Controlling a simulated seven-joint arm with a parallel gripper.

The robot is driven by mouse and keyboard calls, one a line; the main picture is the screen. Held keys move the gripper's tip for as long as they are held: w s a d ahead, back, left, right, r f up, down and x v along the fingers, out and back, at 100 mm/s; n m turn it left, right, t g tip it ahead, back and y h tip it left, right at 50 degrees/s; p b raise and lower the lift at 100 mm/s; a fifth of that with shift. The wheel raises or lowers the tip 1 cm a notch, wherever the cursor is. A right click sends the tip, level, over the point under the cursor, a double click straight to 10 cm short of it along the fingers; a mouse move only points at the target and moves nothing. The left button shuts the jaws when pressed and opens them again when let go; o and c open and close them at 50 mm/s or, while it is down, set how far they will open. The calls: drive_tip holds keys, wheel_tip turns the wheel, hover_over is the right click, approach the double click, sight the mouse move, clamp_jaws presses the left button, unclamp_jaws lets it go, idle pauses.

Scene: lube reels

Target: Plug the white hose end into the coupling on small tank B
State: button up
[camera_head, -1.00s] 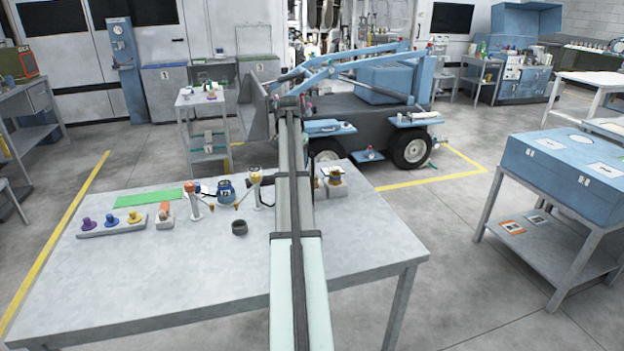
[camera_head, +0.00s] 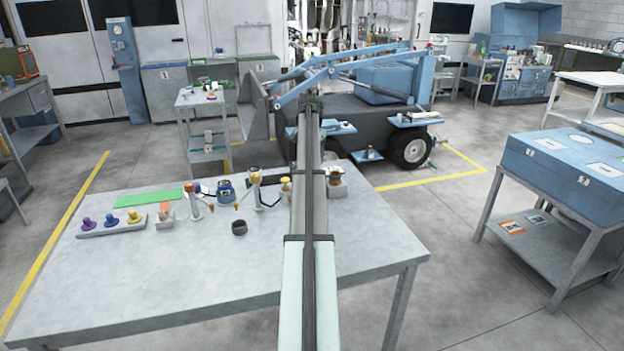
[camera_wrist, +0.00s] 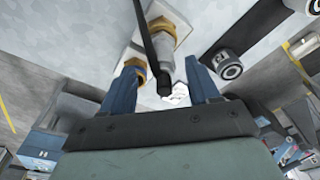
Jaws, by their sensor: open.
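My gripper (camera_wrist: 163,88) shows in the wrist view with its two blue fingers apart. A black hose (camera_wrist: 148,38) runs down from the top edge, and its dark lower tip lies between the fingers in the picture. I cannot tell whether it touches them. Pale fittings with brass collars (camera_wrist: 165,27) sit just beyond the fingers. A small white piece (camera_wrist: 179,94) shows between the fingers; I cannot tell whether it is the white hose end. In the head view my arm hides the gripper. I cannot make out which item is small tank B or its coupling.
On the table (camera_head: 170,270) stand a row of coloured knobs (camera_head: 111,220), a blue pot (camera_head: 226,191), a dark ring (camera_head: 239,228) and a white post (camera_head: 258,192). A brass-topped block (camera_head: 336,184) stands right of my arm. The table's front is clear.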

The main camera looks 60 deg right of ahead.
drive_tip(key=shift+w+d+f, duration=0.1)
drive_tip(key=shift+d+f, duration=0.1)
drive_tip(key=shift+f, duration=1.25)
drive_tip(key=shift+w+d+f, duration=0.1)
drive_tip(key=shift+d+f, duration=0.1)
drive_tip(key=shift+f, duration=1.2)
clamp_jaws()
